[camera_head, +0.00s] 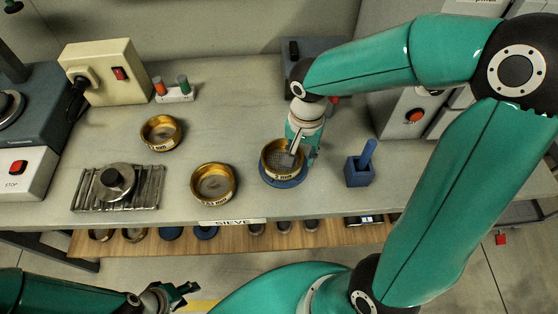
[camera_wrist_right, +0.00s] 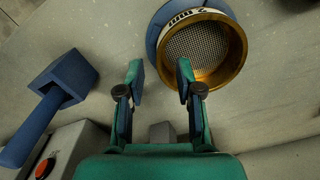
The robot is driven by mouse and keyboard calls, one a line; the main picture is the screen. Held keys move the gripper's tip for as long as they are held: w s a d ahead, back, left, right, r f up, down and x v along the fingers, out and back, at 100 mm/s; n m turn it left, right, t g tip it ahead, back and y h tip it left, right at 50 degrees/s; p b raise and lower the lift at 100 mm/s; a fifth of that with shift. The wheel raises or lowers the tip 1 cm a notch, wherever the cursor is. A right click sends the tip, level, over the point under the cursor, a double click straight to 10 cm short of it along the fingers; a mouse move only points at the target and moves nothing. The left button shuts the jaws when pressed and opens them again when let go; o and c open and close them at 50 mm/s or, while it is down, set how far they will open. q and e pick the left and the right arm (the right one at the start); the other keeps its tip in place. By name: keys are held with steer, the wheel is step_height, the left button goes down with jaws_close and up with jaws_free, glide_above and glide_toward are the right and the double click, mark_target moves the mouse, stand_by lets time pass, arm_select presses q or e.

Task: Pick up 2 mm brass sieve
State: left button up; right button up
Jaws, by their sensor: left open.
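The 2 mm brass sieve (camera_head: 270,150) sits upright on a round blue stand (camera_head: 284,182), right of the middle of the bench. Its brass rim, mesh and "2 mm" label also show in the wrist view (camera_wrist_right: 203,48). My right gripper (camera_head: 300,152) is down at the sieve's right side in the head view. My left gripper (camera_head: 178,293) is open and empty, low in front of the bench.
Two other brass sieves (camera_head: 161,132) (camera_head: 214,183) stand to the left. A slatted rack (camera_head: 146,187) holds a round metal lid. A blue holder with a handle (camera_head: 358,170) stands to the right. A shelf (camera_head: 270,240) with several round items runs below the bench front.

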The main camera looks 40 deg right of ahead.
step_height(320, 180, down, 4)
steer(key=shift+w+d+r, duration=0.1)
steer(key=shift+d+r, duration=0.05)
steer(key=shift+r, duration=0.1)
jaws_close()
steer(key=shift+r, duration=0.1)
